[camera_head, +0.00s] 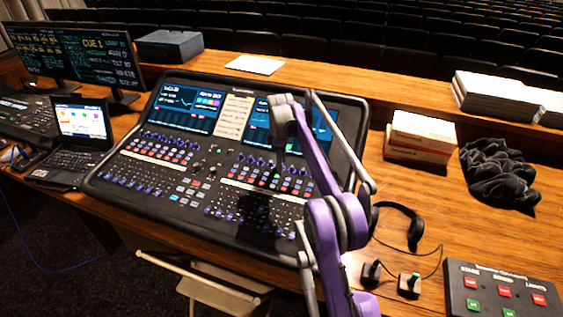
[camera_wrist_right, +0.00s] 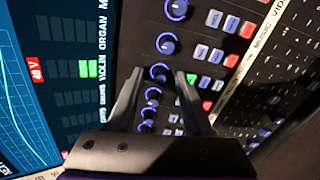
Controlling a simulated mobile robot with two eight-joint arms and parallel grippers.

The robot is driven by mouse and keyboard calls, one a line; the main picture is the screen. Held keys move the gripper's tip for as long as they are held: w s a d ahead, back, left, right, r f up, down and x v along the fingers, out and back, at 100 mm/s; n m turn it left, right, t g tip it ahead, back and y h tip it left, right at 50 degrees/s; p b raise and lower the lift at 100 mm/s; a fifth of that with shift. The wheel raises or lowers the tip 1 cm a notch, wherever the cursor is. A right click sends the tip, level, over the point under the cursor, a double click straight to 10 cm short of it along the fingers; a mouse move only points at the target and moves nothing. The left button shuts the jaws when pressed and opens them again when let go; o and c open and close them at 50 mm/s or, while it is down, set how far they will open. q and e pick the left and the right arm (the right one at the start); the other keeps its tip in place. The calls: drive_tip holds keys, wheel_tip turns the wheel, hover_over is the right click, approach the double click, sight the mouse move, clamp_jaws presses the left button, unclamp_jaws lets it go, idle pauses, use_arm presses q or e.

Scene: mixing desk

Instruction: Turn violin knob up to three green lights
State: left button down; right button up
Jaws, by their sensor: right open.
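The mixing desk (camera_head: 130,208) has rows of blue-ringed knobs under its screens. The violin knob (camera_wrist_right: 159,70), dark with a blue ring, lies level with that label. My right gripper (camera_wrist_right: 160,75) is open, one fingertip on each side of this knob; I cannot tell whether they touch it. In the head view my purple right arm reaches over the desk and hides part of it. My left gripper is not in view.
Neighbouring knobs (camera_wrist_right: 167,43) sit close above and below. Lit red and green buttons (camera_wrist_right: 217,85) lie just right of the fingers. A laptop (camera_head: 80,130) stands left of the desk; headphones (camera_head: 414,225) and a button box (camera_head: 500,290) lie right.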

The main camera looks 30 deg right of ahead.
clamp_jaws()
drive_tip(key=shift+m, duration=0.4)
drive_tip(key=shift+m+p, duration=0.4)
drive_tip(key=shift+m, duration=2.3)
unclamp_jaws()
